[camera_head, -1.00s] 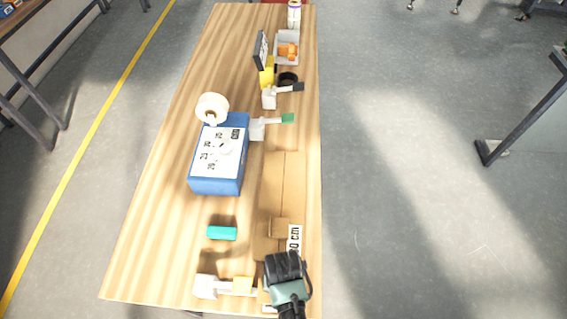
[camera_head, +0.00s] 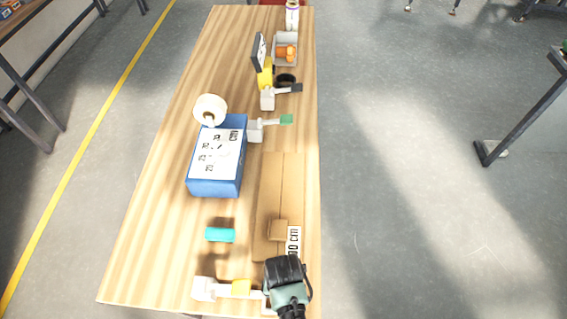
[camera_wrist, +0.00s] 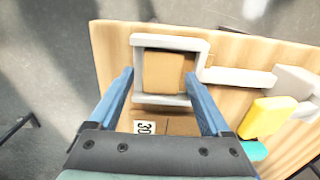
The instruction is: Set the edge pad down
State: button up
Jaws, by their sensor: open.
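My gripper (camera_wrist: 168,92) is open, with its blue fingers on either side of a white square frame (camera_wrist: 198,46). A tan block (camera_wrist: 163,72) lies inside that frame and looks like the edge pad. I cannot tell whether either finger touches the frame. In the head view my gripper (camera_head: 285,285) is at the near end of the table and hides most of the frame and this block.
The white frame's arm carries a yellow block (camera_head: 241,287). A teal block (camera_head: 220,235) lies to the left on the table (camera_head: 150,250). Farther back stand a blue box (camera_head: 215,187), a white roll (camera_head: 210,109), a green-tipped tool (camera_head: 286,119) and a grey bin (camera_head: 285,62).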

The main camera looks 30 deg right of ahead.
jog(key=shift+w+a, duration=0.15)
notch_tip(320, 180, up, 13)
jog(key=shift+r+p, duration=0.15)
jog(key=shift+p, duration=0.15)
jog(key=w+d+r+n+t+h, duration=0.15)
jog(key=w+r+t, duration=0.55)
jog(key=w+r, duration=0.85)
jog(key=w+a+r+n+t, duration=0.1)
jog(key=w+r+t, duration=0.25)
jog(key=r, duration=0.45)
jog(key=w+a+r+n+t, duration=0.1)
jog(key=w+a+r+t, duration=0.2)
jog(key=r, duration=0.4)
jog(key=s+a+r+n+t, duration=0.15)
jog(key=r+t, duration=0.25)
jog(key=r, duration=0.8)
jog(key=a+r+t, duration=0.2)
jog(key=r+t, duration=0.2)
jog(key=r, duration=0.8)
jog(key=s+a+r+n+t+y, duration=0.1)
jog(key=s+a+r+t, duration=0.2)
jog(key=s+r+t, duration=0.3)
jog(key=s+r, duration=0.3)
jog(key=r, duration=0.4)
jog(key=shift+s+a+n, duration=0.15)
jog(key=shift+s+n, duration=0.2)
jog(key=shift+n, duration=0.05)
